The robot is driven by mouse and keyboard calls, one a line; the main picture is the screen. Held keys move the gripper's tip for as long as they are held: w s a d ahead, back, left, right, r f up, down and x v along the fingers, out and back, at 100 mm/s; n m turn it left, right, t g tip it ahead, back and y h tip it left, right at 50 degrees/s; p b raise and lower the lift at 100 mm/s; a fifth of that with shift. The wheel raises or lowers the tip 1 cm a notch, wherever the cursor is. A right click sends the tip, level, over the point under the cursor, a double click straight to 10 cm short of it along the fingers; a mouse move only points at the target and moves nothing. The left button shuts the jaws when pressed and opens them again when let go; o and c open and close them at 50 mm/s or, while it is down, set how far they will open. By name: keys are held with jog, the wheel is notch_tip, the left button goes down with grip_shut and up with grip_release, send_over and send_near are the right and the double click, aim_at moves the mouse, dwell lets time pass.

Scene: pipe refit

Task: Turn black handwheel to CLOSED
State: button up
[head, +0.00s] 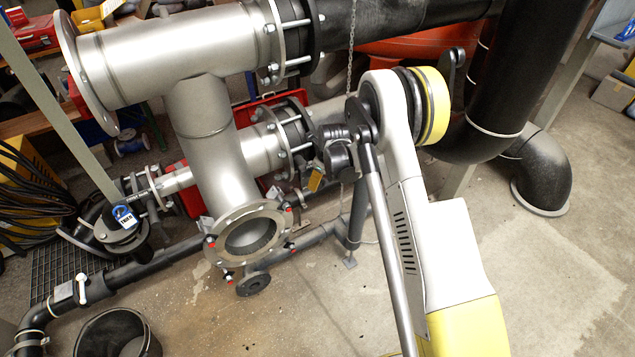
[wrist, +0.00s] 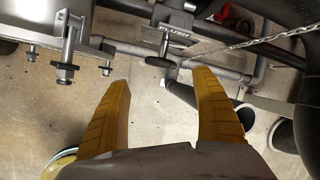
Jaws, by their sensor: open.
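In the wrist view, a small dark disc (wrist: 158,61), seen nearly edge-on, appears to be the black handwheel. It sits on a short stem below a dark valve body with a label (wrist: 178,38) that seems to read FLUSH. My gripper (wrist: 161,77) is open, its two yellow fingers wide apart and nothing between them. The disc shows just beyond the fingertips, roughly midway between them, with no visible contact. How far off it is, I cannot tell. I cannot make out the handwheel in the head view, where my arm covers part of the pipework.
A grey pipe tee (head: 205,125) with an open lower flange stands left of my arm. A thin chain (wrist: 250,42) hangs near the valve in the wrist view. Bolts (wrist: 66,55) stick out at the left.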

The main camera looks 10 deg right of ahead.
jog(key=w+f+m+b, duration=0.1)
jog(key=f, duration=0.2)
jog(key=w+f+m+b, duration=0.1)
jog(key=f+m, duration=0.1)
jog(key=w+f+m+h+b, duration=0.1)
jog(key=w+f+b, duration=0.1)
jog(key=f, duration=0.1)
jog(key=shift+w+a+f+m+t, duration=0.1)
jog(key=shift+a+f+m+t, duration=0.2)
jog(key=shift+f+t, duration=0.1)
jog(key=c, duration=1.2)
